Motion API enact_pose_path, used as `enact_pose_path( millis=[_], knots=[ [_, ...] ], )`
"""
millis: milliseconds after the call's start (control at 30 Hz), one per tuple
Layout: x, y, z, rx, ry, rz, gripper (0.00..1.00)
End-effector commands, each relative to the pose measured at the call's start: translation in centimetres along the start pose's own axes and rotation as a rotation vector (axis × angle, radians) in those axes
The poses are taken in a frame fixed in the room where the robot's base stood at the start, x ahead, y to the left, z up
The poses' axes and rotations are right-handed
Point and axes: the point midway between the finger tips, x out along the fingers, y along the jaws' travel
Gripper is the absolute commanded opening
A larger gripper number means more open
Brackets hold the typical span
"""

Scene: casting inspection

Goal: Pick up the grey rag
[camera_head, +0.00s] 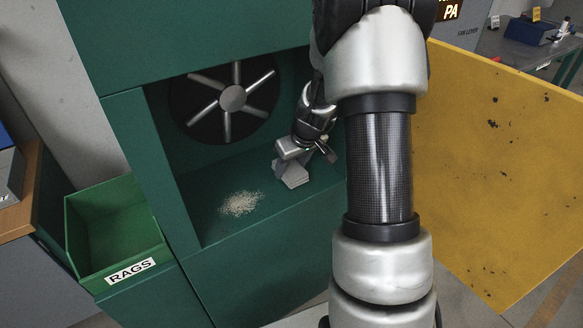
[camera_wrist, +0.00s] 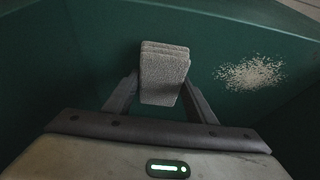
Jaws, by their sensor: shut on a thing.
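The grey rag (camera_wrist: 163,75) is a small folded, layered block of cloth. In the wrist view it stands between the two fingers of my gripper (camera_wrist: 160,98), which is shut on it. In the head view the rag (camera_head: 292,174) shows below my gripper (camera_head: 286,160), inside the green cabinet near the floor of its opening. I cannot tell whether the rag touches that floor.
A pale pile of grit (camera_head: 241,203) lies on the cabinet floor (camera_head: 207,228) left of the rag. A bladed wheel (camera_head: 232,97) is on the back wall. A green bin labelled RAGS (camera_head: 72,232) stands at left; a yellow panel (camera_head: 490,150) is at right.

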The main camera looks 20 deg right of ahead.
Motion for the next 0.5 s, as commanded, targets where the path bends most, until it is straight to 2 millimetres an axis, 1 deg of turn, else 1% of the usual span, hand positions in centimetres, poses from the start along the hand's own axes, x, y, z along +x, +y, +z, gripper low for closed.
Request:
enact_pose_path(
  millis=[33,333,367,400,500],
  knots=[
    [-0.9,0.1,-0.5,-0.001,0.003,0.002,0.29],
    [-5.6,0.1,-2.4,-0.001,0.004,0.003,0.29],
    [-5.8,-0.2,-2.3,-0.001,0.002,0.002,0.29],
    [-5.7,-1.0,-1.5,-0.001,0.000,-0.001,0.29],
    [-6.2,-2.6,-0.2,-0.001,0.000,0.000,0.29]
  ],
)
